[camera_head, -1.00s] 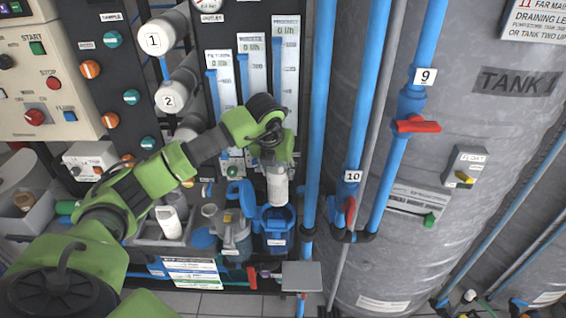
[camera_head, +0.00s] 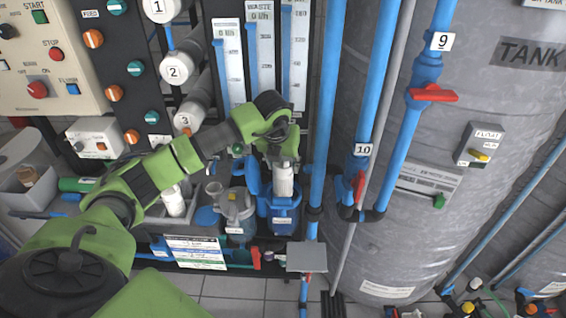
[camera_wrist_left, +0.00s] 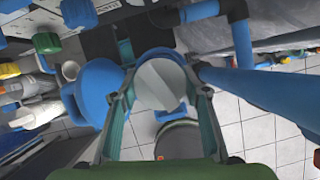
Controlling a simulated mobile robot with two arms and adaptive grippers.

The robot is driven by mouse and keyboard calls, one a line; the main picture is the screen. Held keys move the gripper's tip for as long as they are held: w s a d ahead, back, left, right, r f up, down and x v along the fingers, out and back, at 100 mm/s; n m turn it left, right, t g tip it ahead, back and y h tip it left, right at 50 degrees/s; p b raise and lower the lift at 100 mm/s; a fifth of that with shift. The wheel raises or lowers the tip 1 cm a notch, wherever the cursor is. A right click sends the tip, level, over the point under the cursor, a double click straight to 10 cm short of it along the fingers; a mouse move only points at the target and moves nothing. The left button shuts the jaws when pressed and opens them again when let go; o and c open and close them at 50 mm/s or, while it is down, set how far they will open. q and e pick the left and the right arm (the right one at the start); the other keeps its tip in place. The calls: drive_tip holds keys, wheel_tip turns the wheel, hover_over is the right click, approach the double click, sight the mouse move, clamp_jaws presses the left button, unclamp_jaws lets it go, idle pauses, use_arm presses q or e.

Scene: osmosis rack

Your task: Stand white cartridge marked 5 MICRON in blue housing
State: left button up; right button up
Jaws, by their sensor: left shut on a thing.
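My left gripper (camera_head: 284,163) points down and is shut on a white cartridge (camera_head: 284,181). The cartridge hangs about upright over the mouth of the blue housing (camera_head: 285,219). Its lower end overlaps the housing's rim in the head view; I cannot tell whether it is inside. In the left wrist view, the gripper's fingers (camera_wrist_left: 160,105) lie on either side of the cartridge's pale round end (camera_wrist_left: 161,84). The 5 MICRON marking is not readable. My right gripper is not in view.
Another white cartridge (camera_head: 174,202) stands in a grey bin further left. A blue vertical pipe (camera_head: 322,130) runs close on the right. A grey plate (camera_head: 306,257) sits in front, below the housing.

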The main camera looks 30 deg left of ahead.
use_arm(q)
drive_tip(key=shift+f+b, duration=3.55)
drive_tip(key=shift+f, duration=1.05)
wheel_tip(320, 180, down, 5)
drive_tip(key=b, duration=0.4)
drive_tip(key=shift+s+f, duration=0.1)
drive_tip(key=shift+s, duration=0.05)
